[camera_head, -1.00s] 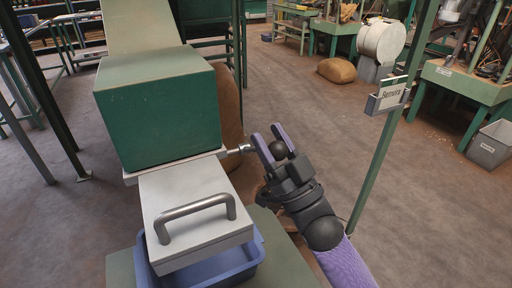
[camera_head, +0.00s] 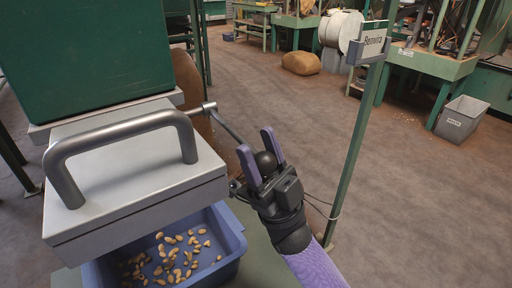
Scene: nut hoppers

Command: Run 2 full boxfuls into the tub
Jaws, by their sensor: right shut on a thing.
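A green hopper (camera_head: 90,55) stands at upper left above a pale grey metal box (camera_head: 135,185) with a thick grey bar handle (camera_head: 120,132). A blue tub (camera_head: 228,240) sits below the box, with several nuts (camera_head: 175,258) scattered on its floor. The box hides the tub's back left part. A thin metal lever (camera_head: 229,129) runs from a pivot beside the hopper to a dark ball knob (camera_head: 266,163). My right gripper (camera_head: 258,155) is shut on this knob, its purple fingers on either side. My left gripper is not in view.
The tub stands on a green stand (camera_head: 262,265). A sack (camera_head: 301,63), a white drum (camera_head: 340,30) and a grey bin (camera_head: 461,119) stand farther back. The floor between is open.

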